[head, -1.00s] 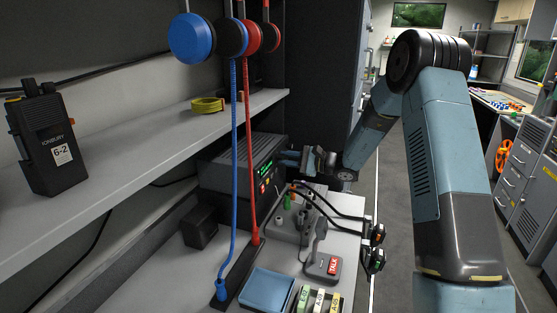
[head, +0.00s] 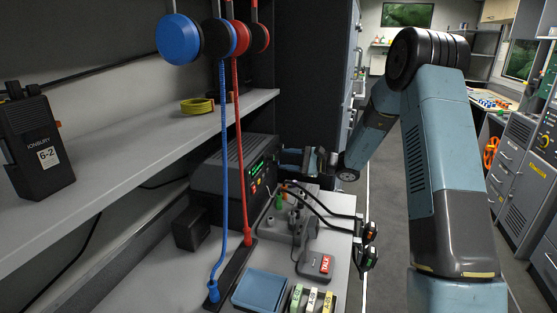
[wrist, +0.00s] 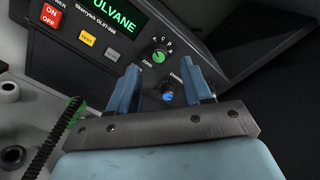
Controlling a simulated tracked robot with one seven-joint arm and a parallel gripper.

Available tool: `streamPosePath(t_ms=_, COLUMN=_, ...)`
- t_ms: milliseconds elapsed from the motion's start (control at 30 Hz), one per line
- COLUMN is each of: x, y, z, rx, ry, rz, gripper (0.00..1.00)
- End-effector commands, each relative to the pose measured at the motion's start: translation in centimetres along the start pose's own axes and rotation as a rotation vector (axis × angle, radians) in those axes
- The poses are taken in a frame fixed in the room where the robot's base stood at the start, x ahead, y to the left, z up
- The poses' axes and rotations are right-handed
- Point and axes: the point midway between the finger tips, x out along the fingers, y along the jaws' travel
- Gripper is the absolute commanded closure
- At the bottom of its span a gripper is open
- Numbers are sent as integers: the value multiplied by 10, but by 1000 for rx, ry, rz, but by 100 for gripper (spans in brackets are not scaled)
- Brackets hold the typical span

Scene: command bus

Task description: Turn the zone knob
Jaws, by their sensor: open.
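The zone knob (wrist: 159,57) is a small green-faced knob on the black radio's sloped front panel, with several position letters around it. The black radio (head: 213,176) stands on the desk under the shelf in the head view. My gripper (wrist: 160,64) is open, its two blue fingers pointing at the panel. In the wrist view the zone knob appears between the fingertips, with nothing held; I cannot tell if either finger touches the panel. A blue-faced knob (wrist: 168,97) shows lower between the fingers. The zone knob is not discernible in the head view.
The radio's red on/off button (wrist: 49,15) and yellow button (wrist: 88,37) lie left of the knob. Blue (head: 222,170) and red (head: 237,150) cords hang before the radio. A TALK microphone base (head: 316,265) and blue tray (head: 261,291) sit on the desk.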

Motion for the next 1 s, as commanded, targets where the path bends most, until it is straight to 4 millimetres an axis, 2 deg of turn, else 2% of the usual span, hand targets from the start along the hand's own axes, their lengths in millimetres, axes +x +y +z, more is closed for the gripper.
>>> streamPosePath(t_ms=100, x=-26, y=-1, z=-1, rx=0, ry=3, rz=-3, gripper=51)
streamPosePath(t_ms=300, x=-64, y=-2, z=-2, rx=0, ry=3, rz=-3, gripper=51)
streamPosePath(t_ms=500, x=-90, y=-2, z=-3, rx=0, ry=3, rz=-3, gripper=51)
streamPosePath(t_ms=700, x=-101, y=-2, z=-3, rx=-1, ry=1, rz=-2, gripper=51)
streamPosePath(t_ms=1000, x=-101, y=-2, z=-3, rx=-1, ry=1, rz=-2, gripper=51)
